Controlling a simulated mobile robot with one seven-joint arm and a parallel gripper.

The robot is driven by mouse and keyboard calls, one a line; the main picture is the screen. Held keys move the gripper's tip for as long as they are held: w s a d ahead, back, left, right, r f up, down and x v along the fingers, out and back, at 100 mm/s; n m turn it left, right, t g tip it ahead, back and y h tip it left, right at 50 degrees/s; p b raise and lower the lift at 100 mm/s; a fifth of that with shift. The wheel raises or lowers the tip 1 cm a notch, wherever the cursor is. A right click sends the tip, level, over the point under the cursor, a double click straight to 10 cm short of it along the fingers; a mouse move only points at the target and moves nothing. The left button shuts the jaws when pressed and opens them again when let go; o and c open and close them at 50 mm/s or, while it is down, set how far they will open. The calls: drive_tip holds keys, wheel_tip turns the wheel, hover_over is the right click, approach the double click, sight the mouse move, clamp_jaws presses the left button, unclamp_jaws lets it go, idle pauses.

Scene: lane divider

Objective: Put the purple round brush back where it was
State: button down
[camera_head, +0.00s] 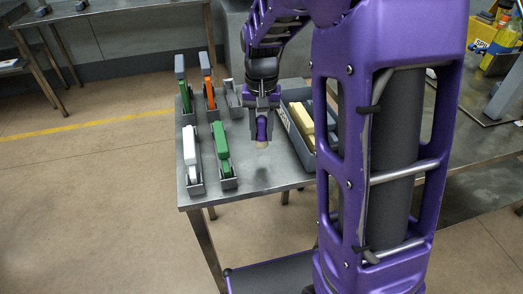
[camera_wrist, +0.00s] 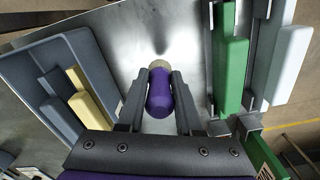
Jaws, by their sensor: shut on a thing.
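My gripper (camera_head: 262,113) is shut on the purple round brush (camera_head: 262,129) and holds it above the metal table. The brush's pale bristle end points down. In the wrist view the purple brush (camera_wrist: 160,95) sits between the two fingers of my gripper (camera_wrist: 160,100), with its pale tip beyond. A narrow grey holder (camera_head: 233,100) left of my gripper looks empty in the head view.
A grey bin (camera_head: 287,121) with yellow blocks (camera_head: 301,117) stands right of my gripper, and the wrist view shows this bin (camera_wrist: 92,55) on the left. The metal table (camera_head: 258,178) is bare in front of my gripper. Bottles stand on another surface at the far right.

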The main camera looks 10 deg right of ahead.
sight(261, 118)
wheel_tip(261, 118, down, 5)
drive_tip(key=shift+f+b, duration=0.1)
drive_tip(key=shift+b, duration=0.35)
drive_tip(key=shift+f, duration=0.15)
drive_tip(key=c, duration=0.6)
unclamp_jaws()
drive_tip(key=shift+o, duration=0.2)
wheel_tip(261, 118, up, 12)
drive_tip(key=shift+r+p, duration=0.2)
drive_tip(key=shift+p, duration=0.95)
